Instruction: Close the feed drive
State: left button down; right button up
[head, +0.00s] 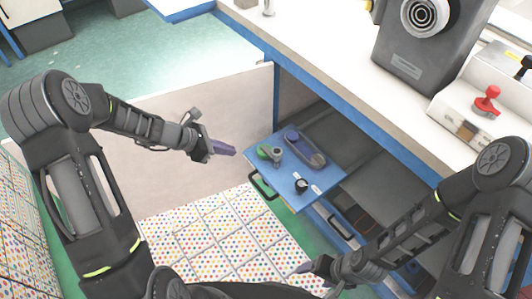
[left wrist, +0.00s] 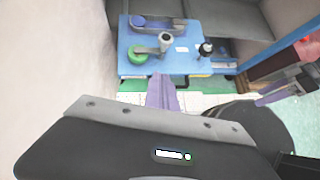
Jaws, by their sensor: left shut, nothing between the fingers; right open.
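What appears to be the feed drive is a blue panel (head: 315,192) pulled out from under the workbench. In the left wrist view the panel (left wrist: 128,65) lies ahead of the fingers. My left gripper (head: 224,149) is shut and empty, left of the panel and apart from it. My right gripper (head: 303,268) is open, low in front of the bench.
A second black handle (head: 341,228) is below and right of the panel. The white bench top (head: 335,75) overhangs with a blue edge. A pale partition (head: 170,125) is behind my left gripper. Dotted floor tiles (head: 215,235) are clear.

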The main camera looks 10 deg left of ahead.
pick_arm(q)
jog(key=w+d+r+b+x, duration=0.1)
jog(key=r+x, duration=0.1)
jog(key=x, duration=1.1)
jog(key=shift+d, duration=0.2)
pick_arm(e)
jog(key=shift+f, duration=0.65)
pick_arm(q)
jog(key=shift+w+d, duration=0.1)
jog(key=shift+w, duration=0.05)
